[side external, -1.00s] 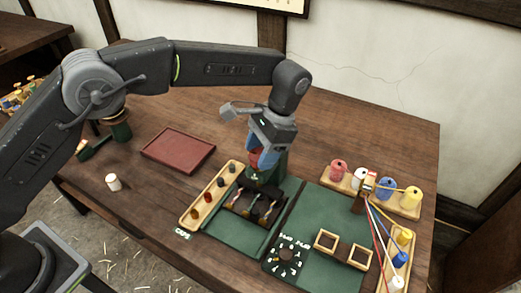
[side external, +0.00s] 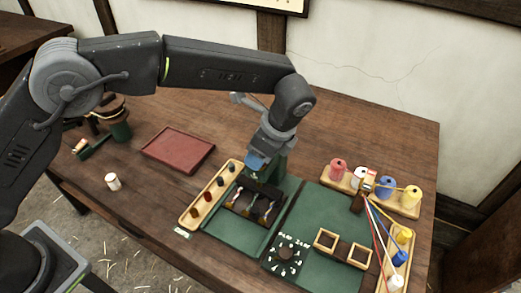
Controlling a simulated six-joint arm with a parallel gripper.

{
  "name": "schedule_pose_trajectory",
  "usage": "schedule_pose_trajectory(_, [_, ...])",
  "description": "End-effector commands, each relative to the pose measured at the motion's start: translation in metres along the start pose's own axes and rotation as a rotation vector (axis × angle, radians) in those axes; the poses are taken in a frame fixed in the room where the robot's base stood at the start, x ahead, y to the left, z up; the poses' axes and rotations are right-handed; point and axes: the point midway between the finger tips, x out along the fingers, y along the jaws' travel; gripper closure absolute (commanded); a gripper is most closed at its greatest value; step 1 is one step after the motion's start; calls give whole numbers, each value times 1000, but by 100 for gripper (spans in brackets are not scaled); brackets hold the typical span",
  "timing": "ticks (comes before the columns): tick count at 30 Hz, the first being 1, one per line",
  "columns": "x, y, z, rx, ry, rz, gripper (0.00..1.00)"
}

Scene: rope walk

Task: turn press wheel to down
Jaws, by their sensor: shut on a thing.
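My gripper (side external: 258,163) points down over the back of the green press stand (side external: 281,170), at the far end of the left green board. It is shut at the top of the press, where the wheel is. The wheel itself is hidden behind the fingers and wrist, so its turn cannot be read. Below and in front of the gripper, a dark block (side external: 247,201) with several small hooks stands on the left green board (side external: 230,236).
A wooden strip (side external: 184,222) with several dark pegs lies left of the board. A black dial plate (side external: 285,255), wooden frames (side external: 340,247) and coloured spools (side external: 338,168) with threads are at right.

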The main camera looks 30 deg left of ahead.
Motion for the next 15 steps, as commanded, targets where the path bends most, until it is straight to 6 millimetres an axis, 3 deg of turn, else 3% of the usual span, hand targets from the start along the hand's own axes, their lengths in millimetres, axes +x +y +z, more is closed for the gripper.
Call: schedule_pose_trajectory(15, [-1,1,0,190,2,-81,72])
